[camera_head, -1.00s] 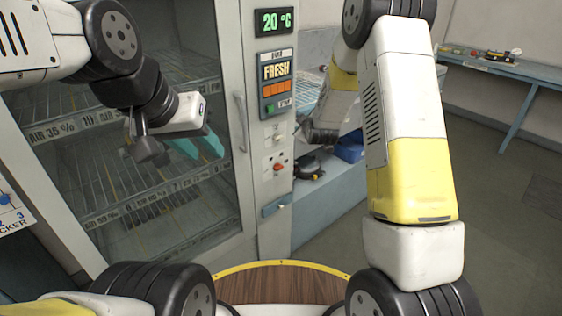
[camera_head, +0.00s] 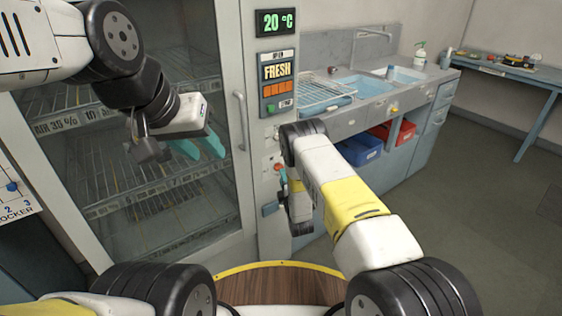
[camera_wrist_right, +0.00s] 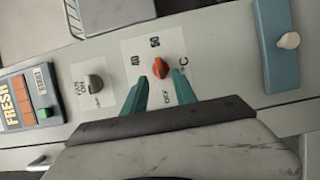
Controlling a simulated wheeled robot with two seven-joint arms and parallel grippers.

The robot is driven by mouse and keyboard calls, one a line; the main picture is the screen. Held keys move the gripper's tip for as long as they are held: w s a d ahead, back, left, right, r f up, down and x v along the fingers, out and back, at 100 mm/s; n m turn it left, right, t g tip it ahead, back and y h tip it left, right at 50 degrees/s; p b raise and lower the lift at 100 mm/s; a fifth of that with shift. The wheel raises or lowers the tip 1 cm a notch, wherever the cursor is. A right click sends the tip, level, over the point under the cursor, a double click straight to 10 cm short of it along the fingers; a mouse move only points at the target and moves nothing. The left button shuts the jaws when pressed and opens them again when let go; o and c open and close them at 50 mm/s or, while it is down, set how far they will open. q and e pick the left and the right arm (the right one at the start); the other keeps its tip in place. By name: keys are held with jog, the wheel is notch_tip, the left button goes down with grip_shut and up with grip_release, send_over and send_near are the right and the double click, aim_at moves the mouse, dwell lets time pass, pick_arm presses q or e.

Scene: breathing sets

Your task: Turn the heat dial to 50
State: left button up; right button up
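The orange-red heat dial (camera_wrist_right: 160,67) is on a pale plate with marks reading 40, 50, °C and OFF. Its pointer direction is too small to tell. My right gripper (camera_wrist_right: 160,79) is open, its teal fingertips just short of the dial and on either side of it, with no clear contact. In the head view, my right gripper (camera_head: 283,179) is at the cabinet's control panel, partly hidden by its arm. The display (camera_head: 274,22) reads 20 °C. My left gripper (camera_head: 201,147) is open and empty in front of the glass door.
A blue latch with a pale knob (camera_wrist_right: 288,41) is on the other side. The cabinet's door handle (camera_head: 242,120) stands left of the panel. A sink counter (camera_head: 385,95) lies right.

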jog(key=x, duration=0.5)
jog(key=shift+c, duration=0.2)
grip_shut()
